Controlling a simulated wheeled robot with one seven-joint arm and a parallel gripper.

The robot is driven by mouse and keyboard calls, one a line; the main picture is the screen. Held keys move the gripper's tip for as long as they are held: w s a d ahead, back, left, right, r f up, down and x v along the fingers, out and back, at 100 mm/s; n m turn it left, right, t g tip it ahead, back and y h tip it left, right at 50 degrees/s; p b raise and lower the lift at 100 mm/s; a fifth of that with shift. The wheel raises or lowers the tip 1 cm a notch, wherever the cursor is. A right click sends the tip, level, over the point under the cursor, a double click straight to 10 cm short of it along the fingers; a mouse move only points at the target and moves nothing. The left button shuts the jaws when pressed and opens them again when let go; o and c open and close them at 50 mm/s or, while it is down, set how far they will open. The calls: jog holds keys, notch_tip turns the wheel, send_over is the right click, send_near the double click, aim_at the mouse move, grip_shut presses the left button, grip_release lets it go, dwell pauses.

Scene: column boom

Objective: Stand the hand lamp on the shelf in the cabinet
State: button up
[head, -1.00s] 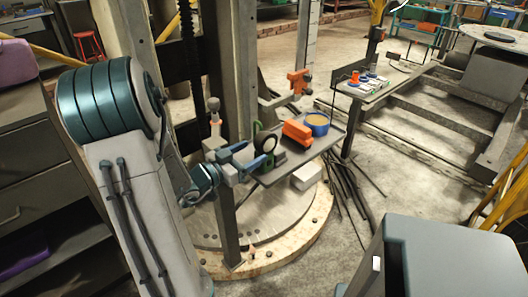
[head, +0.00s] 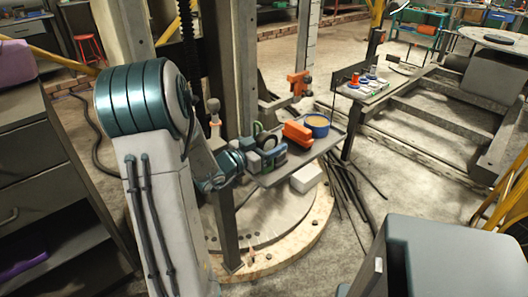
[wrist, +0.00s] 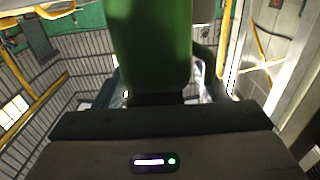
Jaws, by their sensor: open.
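The hand lamp, with a dark round head (head: 266,140) and green parts, stands on the small grey tray (head: 285,176) at the column. My gripper (head: 272,158) is at the lamp, its jaws open and low around or beside it; the exact fit is hidden. In the wrist view a green body (wrist: 150,45), apparently the lamp's, fills the upper middle close in front of the palm. A grey cabinet (head: 455,255) stands at the lower right, with a dark gap on its left side. Its shelf is not visible.
On the tray, an orange object (head: 297,133) and a blue tub (head: 317,126) stand close right of the lamp. An orange clamp-like part (head: 299,84) is behind. A dark upright post (head: 226,205) rises near my wrist. Dark rods (head: 350,195) lie on the floor.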

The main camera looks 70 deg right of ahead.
jog(key=c, duration=1.3)
jog(key=shift+r, duration=0.1)
